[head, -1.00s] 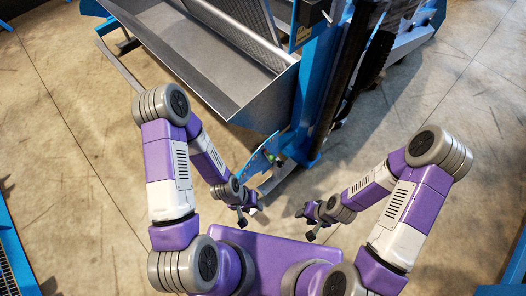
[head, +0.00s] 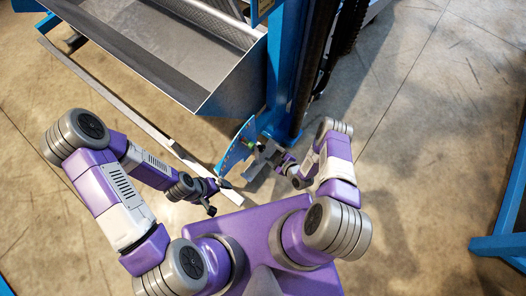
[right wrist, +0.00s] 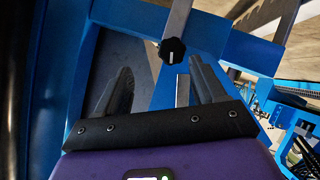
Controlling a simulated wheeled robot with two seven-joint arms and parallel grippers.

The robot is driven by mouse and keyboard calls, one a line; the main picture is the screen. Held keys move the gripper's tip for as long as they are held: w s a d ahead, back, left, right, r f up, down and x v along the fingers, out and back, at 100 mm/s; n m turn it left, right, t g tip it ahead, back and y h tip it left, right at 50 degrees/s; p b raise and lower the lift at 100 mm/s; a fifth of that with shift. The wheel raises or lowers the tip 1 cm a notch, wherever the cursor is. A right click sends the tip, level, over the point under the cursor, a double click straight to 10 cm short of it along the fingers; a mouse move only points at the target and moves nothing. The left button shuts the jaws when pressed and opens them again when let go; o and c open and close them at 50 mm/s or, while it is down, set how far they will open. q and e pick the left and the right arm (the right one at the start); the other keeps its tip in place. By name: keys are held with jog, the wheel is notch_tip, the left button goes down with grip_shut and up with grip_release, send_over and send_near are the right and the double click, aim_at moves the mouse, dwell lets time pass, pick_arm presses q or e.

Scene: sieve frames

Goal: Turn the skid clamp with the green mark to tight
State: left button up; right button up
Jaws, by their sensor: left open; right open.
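A blue plate (head: 236,148) stands at the foot of the blue post, with a small green spot (head: 253,147) at its edge. In the right wrist view, a black knob (right wrist: 172,50) with a white line sits on a grey bar by a blue beam. I cannot tell whether this knob is the green-marked clamp; no green shows on it. My right gripper (head: 268,158) is open beside the plate; in its wrist view (right wrist: 160,66) the knob appears between and beyond the fingertips, apart from them. My left gripper (head: 222,190) is open and empty, below the plate in the picture.
A grey metal trough (head: 170,50) and a tall blue post (head: 288,80) stand ahead. A long grey rail (head: 120,105) lies low along the trough. Another blue frame (head: 505,215) is at the far right. Concrete floor is open on the right.

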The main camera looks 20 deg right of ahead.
aim_at(263, 149)
jog(key=w+a+f+n+b, duration=0.1)
jog(key=w+a+f+n+t+y+b, duration=0.1)
jog(key=w, duration=0.1)
jog(key=w+a+f+n+t+b, duration=0.1)
jog(key=w+f, duration=0.1)
jog(key=shift+w+a, duration=0.2)
jog(key=shift+a, duration=0.15)
jog(key=shift+c, duration=0.5)
jog(key=c, duration=1)
